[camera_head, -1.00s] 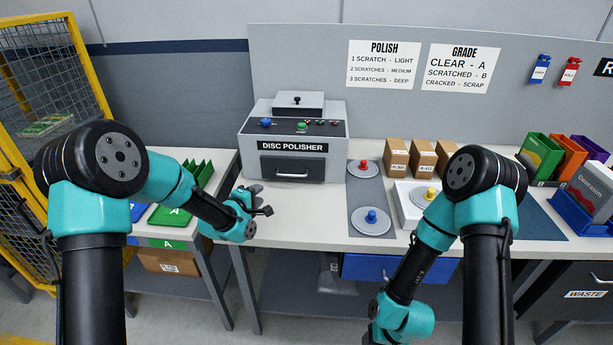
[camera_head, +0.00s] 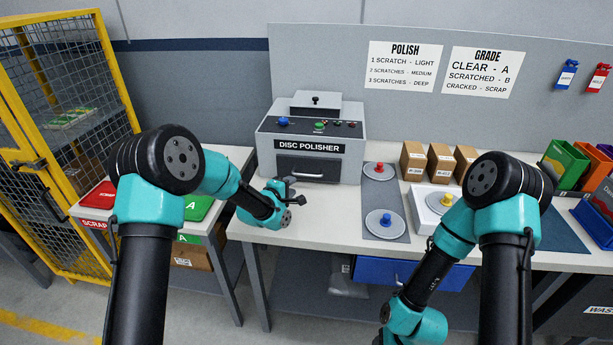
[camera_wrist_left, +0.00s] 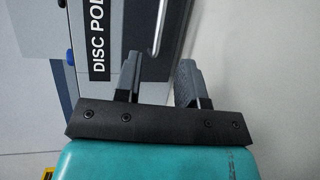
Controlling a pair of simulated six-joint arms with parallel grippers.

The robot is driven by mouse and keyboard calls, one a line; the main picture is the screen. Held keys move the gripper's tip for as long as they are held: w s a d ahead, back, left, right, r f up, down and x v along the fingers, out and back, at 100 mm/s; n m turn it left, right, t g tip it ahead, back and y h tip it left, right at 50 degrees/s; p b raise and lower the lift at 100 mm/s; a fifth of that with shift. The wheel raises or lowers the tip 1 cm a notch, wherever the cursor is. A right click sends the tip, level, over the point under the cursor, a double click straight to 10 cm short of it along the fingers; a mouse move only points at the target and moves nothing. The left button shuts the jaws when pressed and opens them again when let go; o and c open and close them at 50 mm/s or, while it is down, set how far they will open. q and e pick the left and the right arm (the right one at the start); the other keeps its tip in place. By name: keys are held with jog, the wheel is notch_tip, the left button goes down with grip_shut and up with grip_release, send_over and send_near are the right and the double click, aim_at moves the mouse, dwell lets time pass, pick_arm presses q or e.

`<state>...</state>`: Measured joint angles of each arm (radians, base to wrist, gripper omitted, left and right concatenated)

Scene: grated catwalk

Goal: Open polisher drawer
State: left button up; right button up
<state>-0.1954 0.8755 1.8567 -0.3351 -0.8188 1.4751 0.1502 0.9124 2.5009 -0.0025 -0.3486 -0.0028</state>
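The grey disc polisher (camera_head: 262,140) stands at the back of the white bench. Its dark drawer front (camera_head: 325,166) sits under the "DISC POLISHER" label and looks shut. A pale bar handle (camera_head: 302,174) runs across the drawer front. My left gripper (camera_head: 297,191) is just in front of and below the drawer, over the bench. In the left wrist view the gripper (camera_wrist_left: 160,75) is open and empty. The handle (camera_wrist_left: 158,30) shows ahead, in line with the gap between its fingers; no contact is visible. My right arm hangs low at the front, its gripper out of view.
Discs with red (camera_head: 379,168) and blue (camera_head: 386,219) knobs lie on a grey mat right of the polisher. A yellow-knobbed disc (camera_head: 445,200) and small cardboard boxes (camera_head: 440,164) stand farther right. A side table with red (camera_head: 101,195) and green (camera_head: 199,207) trays is left.

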aim_at(306, 175)
pick_arm(q)
jog(key=x, duration=1.1)
jog(key=shift+w+f, duration=0.1)
jog(key=shift+c, duration=0.2)
grip_shut()
jog(key=shift+d, duration=0.1)
